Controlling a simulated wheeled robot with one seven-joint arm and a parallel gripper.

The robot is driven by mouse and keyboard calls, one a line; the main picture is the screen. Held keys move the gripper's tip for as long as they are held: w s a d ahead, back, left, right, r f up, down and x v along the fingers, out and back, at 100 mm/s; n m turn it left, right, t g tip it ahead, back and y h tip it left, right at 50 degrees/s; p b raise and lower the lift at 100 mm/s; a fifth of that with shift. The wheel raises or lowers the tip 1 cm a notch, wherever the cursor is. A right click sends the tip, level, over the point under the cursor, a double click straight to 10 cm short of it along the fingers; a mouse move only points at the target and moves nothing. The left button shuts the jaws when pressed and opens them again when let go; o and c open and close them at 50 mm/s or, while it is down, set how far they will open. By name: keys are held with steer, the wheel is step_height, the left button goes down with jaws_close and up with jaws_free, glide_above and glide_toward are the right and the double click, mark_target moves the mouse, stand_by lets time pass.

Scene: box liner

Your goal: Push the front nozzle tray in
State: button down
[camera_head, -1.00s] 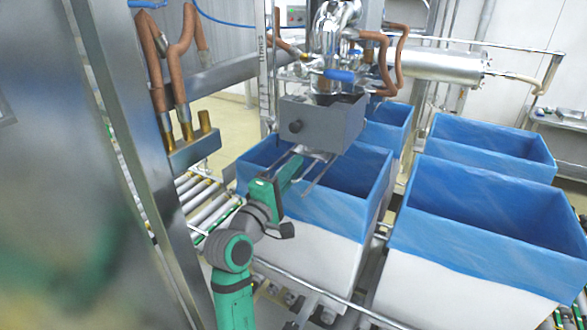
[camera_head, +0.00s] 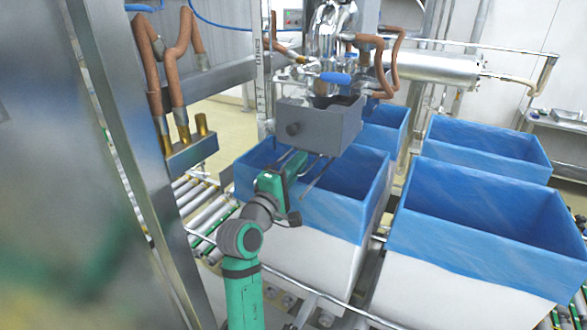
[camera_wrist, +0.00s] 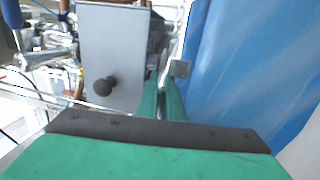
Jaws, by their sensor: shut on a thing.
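The front nozzle tray is a grey box with a black knob (camera_head: 318,122), under the steel nozzle assembly. In the wrist view, the tray's flat grey face (camera_wrist: 115,45) fills the upper left and its knob stands clear of my fingers. Thin metal rods (camera_head: 316,180) stick out below the tray over the blue-lined box. My gripper (camera_head: 290,163) is green and dark, just below and in front of the tray. In the wrist view, its green fingers (camera_wrist: 163,92) are close together beside a small metal end piece (camera_wrist: 180,68). The exact contact is hard to make out.
A white box with a blue liner (camera_head: 345,205) stands below my gripper. Another lined box (camera_head: 490,215) is at the right. A steel post (camera_head: 130,150) stands at the left. Rollers (camera_head: 205,205) lie left of the first box.

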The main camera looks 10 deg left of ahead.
steer(key=c, duration=1.9)
jaws_free()
steer(key=shift+w, duration=0.15)
steer(key=r+v, duration=0.1)
steer(key=v, duration=1.4)
steer(key=s+d+f+y, duration=0.1)
steer(key=s+f+y, duration=0.1)
steer(key=f, duration=0.6)
steer(key=s+d+f+y, duration=0.2)
steer(key=s+f, duration=0.1)
steer(key=f, duration=0.4)
steer(key=s+d+f+y, duration=0.2)
steer(key=f, duration=0.6)
steer(key=shift+s+f+g, duration=0.2)
steer(key=shift+f+g, duration=0.15)
steer(key=shift+g, duration=0.05)
steer(key=shift+d, duration=0.1)
